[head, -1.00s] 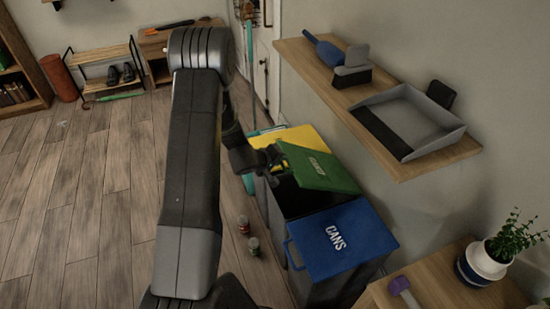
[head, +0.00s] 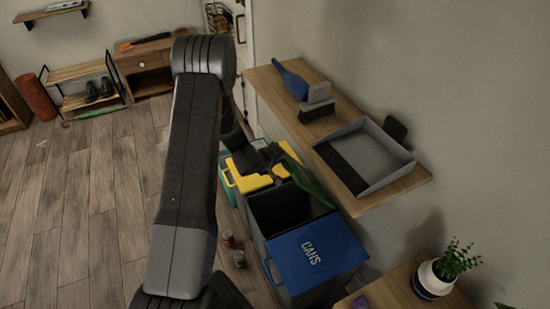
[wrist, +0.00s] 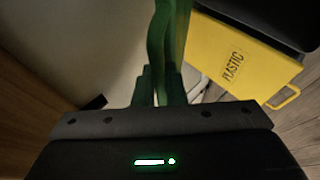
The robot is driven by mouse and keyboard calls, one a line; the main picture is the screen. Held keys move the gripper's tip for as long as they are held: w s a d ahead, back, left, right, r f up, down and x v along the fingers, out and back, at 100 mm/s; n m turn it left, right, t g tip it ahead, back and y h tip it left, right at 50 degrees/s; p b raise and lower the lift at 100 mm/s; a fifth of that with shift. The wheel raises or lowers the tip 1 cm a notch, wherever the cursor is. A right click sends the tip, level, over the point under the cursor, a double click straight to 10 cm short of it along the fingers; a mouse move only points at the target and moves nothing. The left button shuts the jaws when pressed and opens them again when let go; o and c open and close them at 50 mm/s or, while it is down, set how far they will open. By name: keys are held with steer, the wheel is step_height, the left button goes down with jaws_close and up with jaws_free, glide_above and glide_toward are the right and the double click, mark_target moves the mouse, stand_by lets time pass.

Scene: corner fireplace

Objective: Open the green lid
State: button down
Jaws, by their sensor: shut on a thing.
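The green lid (head: 308,181) stands steeply raised over the middle bin in the head view, its face turned toward the wall side. The dark inside of that bin (head: 283,211) shows below it. My gripper (head: 262,160) is at the lid's upper part, partly hidden by my arm. In the wrist view a green bar (wrist: 170,45), which looks like the lid's handle, runs into my gripper (wrist: 160,100), which is shut on it. The fingertips themselves are hard to make out.
The blue CANS lid (head: 316,257) is shut in front, and the yellow PLASTIC lid (wrist: 238,65) lies behind. A wall shelf (head: 405,188) with a dustpan (head: 388,150) overhangs close to the green lid.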

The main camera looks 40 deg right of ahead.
steer(key=shift+s+d+r+p, duration=0.2)
steer(key=shift+d+r+p, duration=0.1)
steer(key=shift+d+r, duration=0.15)
steer(key=shift+s+d+r+p, duration=0.15)
steer(key=shift+d+r+p, duration=0.15)
steer(key=shift+d, duration=0.25)
steer(key=c, duration=1.5)
jaws_free()
steer(key=shift+a, duration=0.1)
steer(key=b+v, duration=0.1)
steer(key=v, duration=1.2)
steer(key=shift+a+r, duration=0.3)
steer(key=shift+d+f, duration=0.1)
